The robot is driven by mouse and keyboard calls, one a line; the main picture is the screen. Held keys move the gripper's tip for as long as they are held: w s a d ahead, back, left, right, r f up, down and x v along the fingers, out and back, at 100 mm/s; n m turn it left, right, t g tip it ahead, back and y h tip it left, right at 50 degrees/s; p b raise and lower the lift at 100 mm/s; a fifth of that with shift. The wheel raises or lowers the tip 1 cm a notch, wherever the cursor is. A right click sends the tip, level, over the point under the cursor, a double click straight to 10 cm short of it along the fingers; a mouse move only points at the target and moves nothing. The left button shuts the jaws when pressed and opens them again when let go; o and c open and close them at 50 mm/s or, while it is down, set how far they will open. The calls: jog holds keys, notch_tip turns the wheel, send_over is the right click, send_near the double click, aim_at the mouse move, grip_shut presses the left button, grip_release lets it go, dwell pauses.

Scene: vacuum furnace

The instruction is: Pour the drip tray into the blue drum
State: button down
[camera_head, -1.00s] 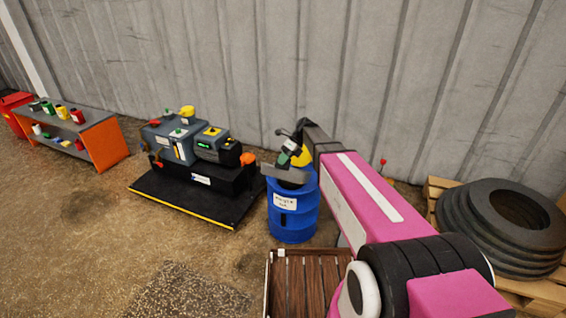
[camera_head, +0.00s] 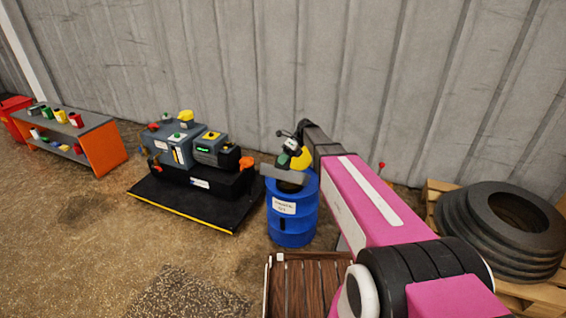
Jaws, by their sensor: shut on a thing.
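The blue drum (camera_head: 292,222) stands upright on the floor near the middle, with a white label on its side. My gripper (camera_head: 291,158) is over the drum's top, at the end of my pink arm. It is shut on the drip tray (camera_head: 284,174), a grey shallow piece seen side-on above the drum's left rim. The tray's inside and the jaw contact are too small to make out. A yellow part shows just right of the gripper. The drum's opening is mostly hidden behind the tray and gripper.
A grey and black pump unit (camera_head: 200,160) sits on a black base (camera_head: 180,200) left of the drum. A wooden slatted pallet (camera_head: 305,285) lies in front. Stacked tyres (camera_head: 505,225) stand at right. An orange-ended shelf (camera_head: 98,148) is far left.

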jog(key=shift+w+d+r+m+g+y, duration=0.15)
jog(key=shift+w+d+r+g+y, duration=0.1)
jog(key=shift+w+r+g, duration=0.25)
jog(key=shift+w+d+r+m+g+y, duration=0.1)
jog(key=shift+w+d+r+g+y, duration=0.2)
jog(key=shift+w, duration=0.35)
jog(key=shift+w+d+r+m+g+y, duration=0.15)
jog(key=shift+w+r+g, duration=0.1)
jog(key=shift+w+g, duration=0.3)
dwell(1.0)
jog(key=shift+w, duration=0.1)
dwell(0.7)
